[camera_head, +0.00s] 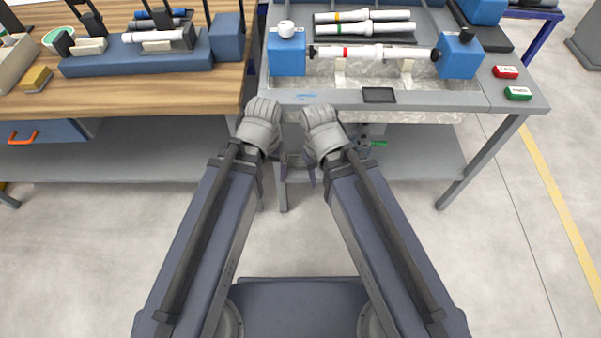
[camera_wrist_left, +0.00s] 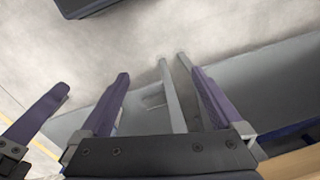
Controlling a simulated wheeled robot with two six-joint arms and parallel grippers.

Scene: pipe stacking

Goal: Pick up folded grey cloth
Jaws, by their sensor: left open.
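I cannot make out a folded grey cloth for certain. A small dark grey flat rectangle (camera_head: 378,95) lies at the front edge of the grey bench; whether it is cloth is unclear. My left gripper (camera_head: 283,170) hangs in front of and below the bench edge, mostly hidden by my wrists. In the left wrist view my left gripper (camera_wrist_left: 160,76) has its purple fingers apart, with nothing between them. A purple finger of my right gripper (camera_wrist_left: 42,108) shows at the left of that view; its opening cannot be judged.
A wooden bench (camera_head: 120,90) stands left. Lower shelves run below both benches; the floor in front is clear.

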